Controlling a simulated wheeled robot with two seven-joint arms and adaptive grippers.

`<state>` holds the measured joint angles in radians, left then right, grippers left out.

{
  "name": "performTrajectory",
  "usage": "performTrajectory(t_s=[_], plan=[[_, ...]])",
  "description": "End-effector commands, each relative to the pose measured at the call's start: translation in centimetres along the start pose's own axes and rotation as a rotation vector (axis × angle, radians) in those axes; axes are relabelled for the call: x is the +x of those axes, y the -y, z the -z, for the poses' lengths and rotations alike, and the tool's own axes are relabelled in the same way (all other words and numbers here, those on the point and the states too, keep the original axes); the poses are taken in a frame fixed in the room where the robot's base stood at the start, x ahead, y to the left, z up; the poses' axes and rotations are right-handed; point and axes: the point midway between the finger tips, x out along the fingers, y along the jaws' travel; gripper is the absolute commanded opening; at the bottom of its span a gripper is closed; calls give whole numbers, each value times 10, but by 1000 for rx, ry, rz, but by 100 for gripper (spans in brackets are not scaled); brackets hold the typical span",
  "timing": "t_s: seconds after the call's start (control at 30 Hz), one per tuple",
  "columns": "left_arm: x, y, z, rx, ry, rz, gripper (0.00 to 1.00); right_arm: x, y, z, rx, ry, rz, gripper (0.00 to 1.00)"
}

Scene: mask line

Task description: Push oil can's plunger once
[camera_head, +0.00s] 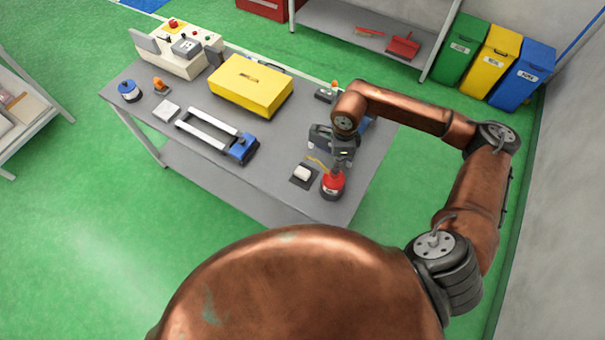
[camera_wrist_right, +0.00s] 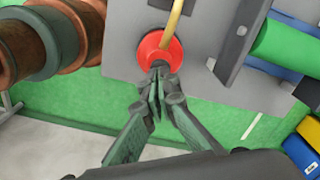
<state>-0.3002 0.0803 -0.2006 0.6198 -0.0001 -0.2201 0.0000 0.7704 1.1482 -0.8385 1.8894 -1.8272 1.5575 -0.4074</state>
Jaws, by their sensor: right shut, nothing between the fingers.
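The oil can (camera_head: 332,186) is red with a dark base and a thin yellow spout. It stands upright near the front right corner of the grey table (camera_head: 275,190). My right gripper (camera_head: 337,170) is directly above the can, pointing down, with its fingers together. In the right wrist view the fingertips (camera_wrist_right: 160,72) of my right gripper are shut and empty, over the top of the red can (camera_wrist_right: 157,52). They hide the plunger, and I cannot tell whether they touch it. My left gripper is not in view.
A blue-and-white frame (camera_head: 218,135), a yellow box (camera_head: 251,86) and a control panel (camera_head: 178,48) stand farther left and back. Coloured bins (camera_head: 492,62) stand beyond the table.

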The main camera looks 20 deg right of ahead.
Motion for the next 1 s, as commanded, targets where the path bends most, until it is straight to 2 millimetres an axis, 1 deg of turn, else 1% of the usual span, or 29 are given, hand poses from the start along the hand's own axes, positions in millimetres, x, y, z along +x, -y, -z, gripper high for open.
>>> performTrajectory(t_s=[0.57, 1.0], plan=[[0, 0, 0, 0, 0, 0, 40, 0, 0, 0, 0, 0, 0, 0], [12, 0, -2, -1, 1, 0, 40, 14, 0, 0, 0, 0, 0, 0]])
